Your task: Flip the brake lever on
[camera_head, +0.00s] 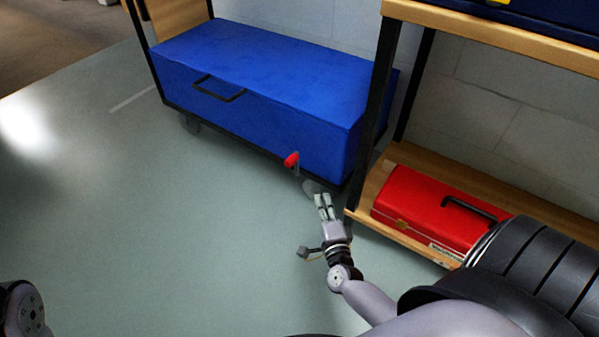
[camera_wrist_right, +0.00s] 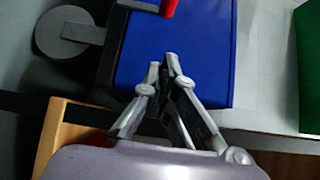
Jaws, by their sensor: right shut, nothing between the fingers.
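The brake lever (camera_head: 291,160) is a small red handle at the lower front edge of the blue wheeled chest (camera_head: 270,60), near its right corner.
A wooden shelf unit (camera_head: 400,226) stands right of the chest, its black post close to my right gripper. A caster wheel (camera_wrist_right: 60,33) is near the lever. Open floor (camera_head: 150,220) lies left.

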